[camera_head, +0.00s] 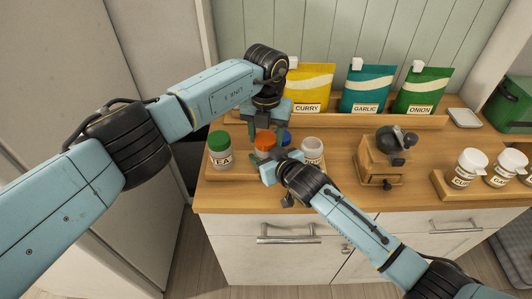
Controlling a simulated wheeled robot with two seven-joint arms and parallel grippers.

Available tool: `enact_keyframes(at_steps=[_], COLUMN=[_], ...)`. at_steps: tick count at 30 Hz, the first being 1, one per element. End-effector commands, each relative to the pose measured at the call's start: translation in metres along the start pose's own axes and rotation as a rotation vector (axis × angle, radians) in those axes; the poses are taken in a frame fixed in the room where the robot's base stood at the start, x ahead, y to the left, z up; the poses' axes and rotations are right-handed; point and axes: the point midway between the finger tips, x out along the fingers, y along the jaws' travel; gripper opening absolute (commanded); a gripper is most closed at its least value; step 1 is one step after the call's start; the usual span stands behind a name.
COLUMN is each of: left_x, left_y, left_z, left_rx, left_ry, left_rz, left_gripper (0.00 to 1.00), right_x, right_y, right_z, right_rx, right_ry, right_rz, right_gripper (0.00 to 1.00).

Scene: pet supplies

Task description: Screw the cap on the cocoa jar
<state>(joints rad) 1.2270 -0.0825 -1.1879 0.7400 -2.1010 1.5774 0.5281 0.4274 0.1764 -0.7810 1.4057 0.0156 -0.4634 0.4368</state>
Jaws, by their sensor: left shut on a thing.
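My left gripper (265,132) points straight down over the wooden jar tray, with its fingers closed at an orange cap (265,139). The orange cap sits at the top of a jar whose body and label are mostly hidden behind my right gripper, so I cannot read whether it is the cocoa jar or see how the cap sits on it. My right gripper (272,165) reaches in from the front at the height of that jar's body. Whether its fingers close on the jar cannot be told.
A green-capped TEA jar (220,150) stands left, a pale-topped jar (312,152) right, and a blue cap (285,137) shows behind. Yellow CURRY (310,88), GARLIC (367,90) and ONION (422,92) bags line the back. A grinder (384,160) and white-capped jars (470,165) stand further right.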

Motion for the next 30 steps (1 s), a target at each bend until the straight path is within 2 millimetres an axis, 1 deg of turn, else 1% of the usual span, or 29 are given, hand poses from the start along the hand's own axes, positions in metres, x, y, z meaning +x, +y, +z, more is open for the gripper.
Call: enact_keyframes(at_steps=[3, 10, 11, 15, 25, 28, 30], left_x=[0.0, 0.0, 0.0, 0.0, -0.002, -0.01, -0.019], left_y=[0.0, 0.0, 0.0, 0.0, 0.0, 0.0, 0.001], left_z=[0.0, 0.0, 0.0, 0.0, 0.0, 0.001, 0.001], left_rx=[0.058, 0.06, 0.059, 0.058, 0.057, 0.057, 0.058], left_ry=[0.0, 0.0, 0.0, 0.0, 0.0, -0.001, -0.003], left_rz=[-0.001, -0.001, -0.001, -0.001, -0.001, 0.0, 0.0], left_gripper=[0.24, 0.24, 0.54, 0.72, 0.73, 0.73, 0.73], right_x=[0.0, 0.0, 0.0, 0.0, 0.0, 0.0, 0.0], right_y=[0.0, 0.0, 0.0, 0.0, 0.0, 0.0, -0.001], right_z=[0.002, 0.003, 0.003, 0.003, 0.003, 0.003, 0.003], right_rx=[0.001, 0.001, 0.001, 0.001, 0.001, 0.001, 0.001], right_ry=[-0.005, -0.005, -0.005, -0.005, -0.005, -0.005, -0.005], right_rz=[0.0, 0.0, 0.0, 0.0, 0.0, 0.0, 0.0], right_gripper=[0.0, 0.0, 0.0, 0.0, 0.0, 0.0, 0.0])
